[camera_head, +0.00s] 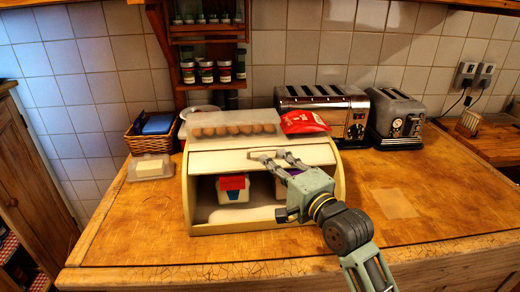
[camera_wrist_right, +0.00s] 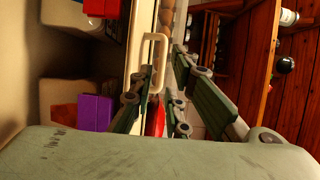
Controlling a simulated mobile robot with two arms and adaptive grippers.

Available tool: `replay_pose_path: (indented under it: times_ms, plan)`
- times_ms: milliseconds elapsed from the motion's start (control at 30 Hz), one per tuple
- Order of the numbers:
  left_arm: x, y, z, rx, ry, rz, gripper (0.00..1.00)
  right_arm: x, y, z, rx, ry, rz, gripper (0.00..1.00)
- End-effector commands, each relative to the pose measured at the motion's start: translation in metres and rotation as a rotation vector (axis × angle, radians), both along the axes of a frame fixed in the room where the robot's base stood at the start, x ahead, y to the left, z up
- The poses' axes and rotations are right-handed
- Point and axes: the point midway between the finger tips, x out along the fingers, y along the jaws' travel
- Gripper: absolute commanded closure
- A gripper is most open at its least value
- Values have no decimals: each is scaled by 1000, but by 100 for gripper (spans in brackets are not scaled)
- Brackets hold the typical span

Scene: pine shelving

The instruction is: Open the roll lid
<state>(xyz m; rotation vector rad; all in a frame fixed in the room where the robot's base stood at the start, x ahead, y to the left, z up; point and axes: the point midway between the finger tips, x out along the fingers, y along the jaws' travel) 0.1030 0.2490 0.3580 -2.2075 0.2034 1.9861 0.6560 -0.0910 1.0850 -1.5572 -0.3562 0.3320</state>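The bread box (camera_head: 189,205) stands on the wooden counter with its cream roll lid (camera_head: 222,160) partly raised. The lower front is uncovered and shows packages inside. The lid's pale handle (camera_head: 262,155) is near the lid's lower edge and also shows in the right wrist view (camera_wrist_right: 162,50). My right gripper (camera_head: 274,157) is at the handle, its fingers apart. In the wrist view the fingers (camera_wrist_right: 160,88) lie on either side of the handle's near end; I cannot tell whether they touch it. My left gripper is not in view.
An egg tray (camera_head: 233,130) and a red packet (camera_head: 303,122) lie on top of the box. Two toasters (camera_head: 325,105) stand behind right. A butter dish (camera_head: 152,168) and a wicker basket (camera_head: 150,140) are at left. The counter's right front is mostly clear.

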Motion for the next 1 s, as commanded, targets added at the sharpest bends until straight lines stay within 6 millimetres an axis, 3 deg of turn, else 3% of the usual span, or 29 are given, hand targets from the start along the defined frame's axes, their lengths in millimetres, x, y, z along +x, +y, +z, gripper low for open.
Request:
replay_pose_path:
  times_ms: [200, 400, 733, 933, 1000]
  plan:
    - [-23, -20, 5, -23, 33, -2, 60, 34, 16, 2, -3, 0, -1, 84]
    - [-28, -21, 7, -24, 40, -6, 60, 53, 24, 1, -4, 0, -1, 84]
    - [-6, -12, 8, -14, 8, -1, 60, 57, 27, 0, -5, -1, -1, 84]
    - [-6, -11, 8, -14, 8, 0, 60, 57, 27, 0, -5, 0, -1, 100]
    - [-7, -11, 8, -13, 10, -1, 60, 57, 27, 0, -5, 0, -1, 100]
